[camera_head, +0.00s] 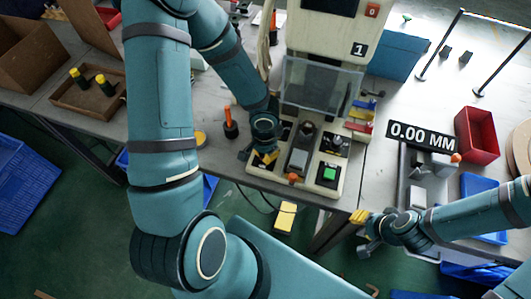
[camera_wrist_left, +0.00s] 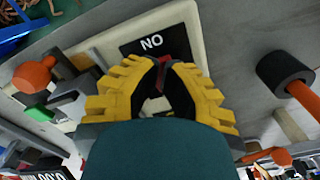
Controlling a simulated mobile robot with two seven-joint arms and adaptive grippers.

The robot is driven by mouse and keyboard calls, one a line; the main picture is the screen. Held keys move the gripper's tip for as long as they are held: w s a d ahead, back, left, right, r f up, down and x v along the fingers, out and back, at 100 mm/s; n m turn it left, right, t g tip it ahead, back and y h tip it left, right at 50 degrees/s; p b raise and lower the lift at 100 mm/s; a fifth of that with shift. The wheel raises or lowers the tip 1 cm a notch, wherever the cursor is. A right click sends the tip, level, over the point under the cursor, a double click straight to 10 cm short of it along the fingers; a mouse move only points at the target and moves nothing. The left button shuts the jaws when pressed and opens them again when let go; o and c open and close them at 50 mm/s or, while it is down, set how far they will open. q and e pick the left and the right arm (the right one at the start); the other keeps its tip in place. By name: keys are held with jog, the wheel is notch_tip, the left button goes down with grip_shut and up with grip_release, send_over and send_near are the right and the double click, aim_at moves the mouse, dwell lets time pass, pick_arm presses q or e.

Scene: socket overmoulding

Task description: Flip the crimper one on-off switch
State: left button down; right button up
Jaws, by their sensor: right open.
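Crimper one (camera_head: 358,50) is the pale machine marked 1 at the top middle of the head view. In the left wrist view its switch is a small dark red part (camera_wrist_left: 166,61) on a black plate (camera_wrist_left: 140,46) lettered ON, seen upside down. My left gripper (camera_head: 266,158) is over the front left corner of the machine base and hides the switch in the head view. In the left wrist view its yellow fingertips (camera_wrist_left: 163,66) come together right at the switch; contact is unclear. My right gripper (camera_head: 359,226) is open and empty, below the table edge at the right.
A green button (camera_head: 330,173) and an orange knob (camera_head: 293,178) are right of my left gripper. An orange-handled tool (camera_head: 230,123) stands in a black holder to its left. A red bin (camera_head: 477,136) is at the right.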

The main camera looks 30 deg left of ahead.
pick_arm(q)
jog(key=shift+f+b, duration=0.4)
jog(key=shift+b, duration=0.05)
jog(key=shift+r, duration=0.1)
jog(key=shift+r+p, duration=2.6)
jog(key=shift+r, duration=0.85)
